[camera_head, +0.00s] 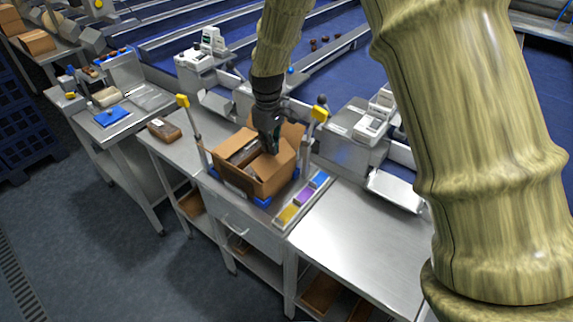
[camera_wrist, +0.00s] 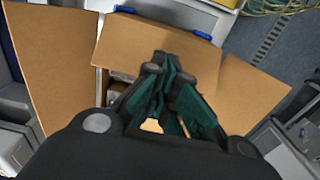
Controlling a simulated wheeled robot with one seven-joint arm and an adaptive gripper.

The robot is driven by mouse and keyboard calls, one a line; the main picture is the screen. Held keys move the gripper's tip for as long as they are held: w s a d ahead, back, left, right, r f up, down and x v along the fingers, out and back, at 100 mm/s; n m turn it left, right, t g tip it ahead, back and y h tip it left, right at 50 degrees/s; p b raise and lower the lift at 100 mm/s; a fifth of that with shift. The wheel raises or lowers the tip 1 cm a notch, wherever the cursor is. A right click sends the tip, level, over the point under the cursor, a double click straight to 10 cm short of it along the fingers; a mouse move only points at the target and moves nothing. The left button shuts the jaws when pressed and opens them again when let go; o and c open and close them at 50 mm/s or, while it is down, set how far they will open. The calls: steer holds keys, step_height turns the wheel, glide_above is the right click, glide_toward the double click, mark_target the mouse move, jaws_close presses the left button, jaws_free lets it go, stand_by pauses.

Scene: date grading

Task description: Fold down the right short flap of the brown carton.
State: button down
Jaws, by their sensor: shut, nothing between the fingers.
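The brown carton (camera_head: 238,180) stands open on the steel bench, with dark and grey contents partly visible inside. A flap stands up at its back right (camera_head: 292,134), and a broad brown panel (camera_head: 270,172) faces its front right. In the wrist view, a brown panel (camera_wrist: 150,42) lies ahead of the fingers, with one flap splayed out on the left (camera_wrist: 48,60) and one on the right (camera_wrist: 252,92). I cannot tell surely which is the right short flap. My gripper (camera_head: 272,150) points down over the carton, its teal fingers (camera_wrist: 165,85) together and empty.
Blue holders (camera_head: 263,201) sit at the carton's base. Posts with yellow heads (camera_head: 183,100) (camera_head: 320,114) stand either side. The right bench (camera_head: 350,235) is clear.

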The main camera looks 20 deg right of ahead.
mark_target(270, 156)
steer(key=shift+f, duration=0.1)
steer(key=shift+f+b, duration=0.65)
steer(key=shift+f, duration=1.35)
steer(key=shift+r, duration=0.15)
step_height(270, 156, up, 11)
steer(key=p, duration=0.7)
steer(key=shift+p, duration=0.3)
